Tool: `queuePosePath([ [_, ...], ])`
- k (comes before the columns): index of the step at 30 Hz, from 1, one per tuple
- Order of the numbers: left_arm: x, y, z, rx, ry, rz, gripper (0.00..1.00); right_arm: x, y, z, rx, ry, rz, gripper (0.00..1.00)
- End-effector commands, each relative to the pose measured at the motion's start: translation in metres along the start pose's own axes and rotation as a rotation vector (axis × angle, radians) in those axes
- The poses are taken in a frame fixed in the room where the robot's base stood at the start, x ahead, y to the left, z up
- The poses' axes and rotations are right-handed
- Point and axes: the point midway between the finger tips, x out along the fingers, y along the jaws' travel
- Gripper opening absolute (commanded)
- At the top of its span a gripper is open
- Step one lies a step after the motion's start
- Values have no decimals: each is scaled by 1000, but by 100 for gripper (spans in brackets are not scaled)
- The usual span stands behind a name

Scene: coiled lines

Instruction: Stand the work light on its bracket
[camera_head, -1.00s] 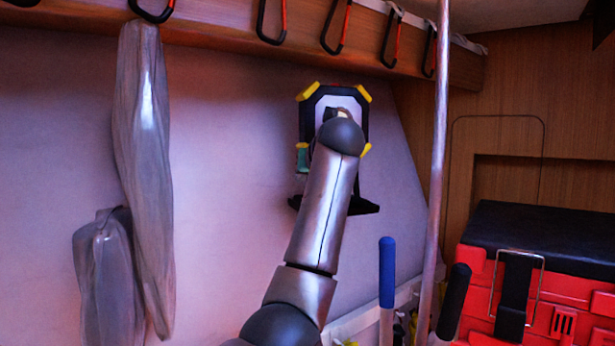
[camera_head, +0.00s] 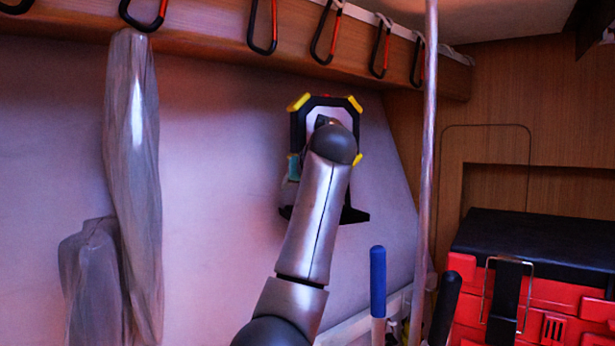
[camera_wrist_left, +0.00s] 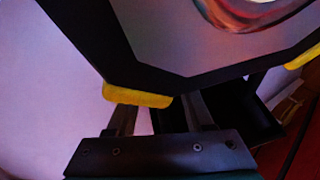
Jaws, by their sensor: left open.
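The work light (camera_head: 298,128), a black frame with yellow corners and a pale face, stands roughly upright against the wall in the head view. Its lower middle is hidden by my left arm. A black bracket (camera_head: 354,215) juts out just below it; I cannot tell whether they touch. My left gripper (camera_head: 325,121) is in front of the light, mostly hidden behind my wrist. In the left wrist view the work light (camera_wrist_left: 138,95) fills the top, its yellow corner close beyond my open gripper (camera_wrist_left: 160,113), with nothing clearly between the fingers. My right gripper is not in view.
A wooden rail with several carabiners (camera_head: 327,35) runs above. Grey wrapped bundles (camera_head: 135,150) hang at left. A metal pole (camera_head: 428,130), a blue-handled tool (camera_head: 378,270) and a red case (camera_head: 560,295) are at right. The wall between bundles and light is clear.

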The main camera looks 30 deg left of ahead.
Motion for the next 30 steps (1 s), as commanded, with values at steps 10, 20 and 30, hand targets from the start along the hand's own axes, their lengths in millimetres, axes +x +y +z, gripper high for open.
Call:
queuePosePath([
  [10, -78, 0, 0, -6, -13, -4, 52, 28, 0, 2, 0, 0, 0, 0],
  [20, -130, 0, -1, -8, -9, -2, 52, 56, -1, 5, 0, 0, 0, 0],
  [30, -143, 1, 1, -8, -9, -1, 52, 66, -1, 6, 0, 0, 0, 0],
])
